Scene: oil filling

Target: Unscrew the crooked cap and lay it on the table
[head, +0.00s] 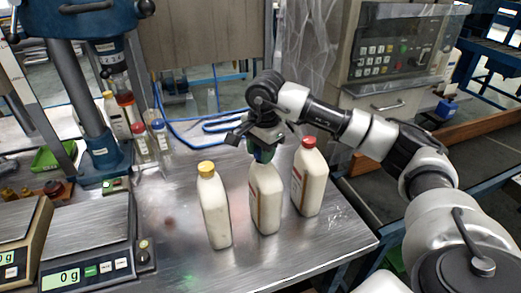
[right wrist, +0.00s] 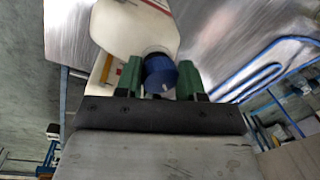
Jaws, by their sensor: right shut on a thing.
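Three cream bottles stand upright on the metal table (head: 160,215): a left bottle (head: 215,212) with a yellow cap (head: 206,168), a middle bottle (head: 266,203) and a right bottle (head: 310,182) with a red cap (head: 309,142). My right gripper (head: 263,153) points down over the middle bottle and mostly hides its top. In the right wrist view, its green fingers (right wrist: 160,80) are shut on the blue cap (right wrist: 159,72), at the mouth of the middle bottle (right wrist: 136,28). The cap looks slightly tilted against the neck. My left gripper is not in view.
Two scales, one (head: 90,240) nearer the middle, stand at the left. Behind them are a blue drill-press-like machine (head: 95,100) and several small bottles (head: 140,142). A blue hose (head: 190,122) lies at the back. The table's front middle is clear.

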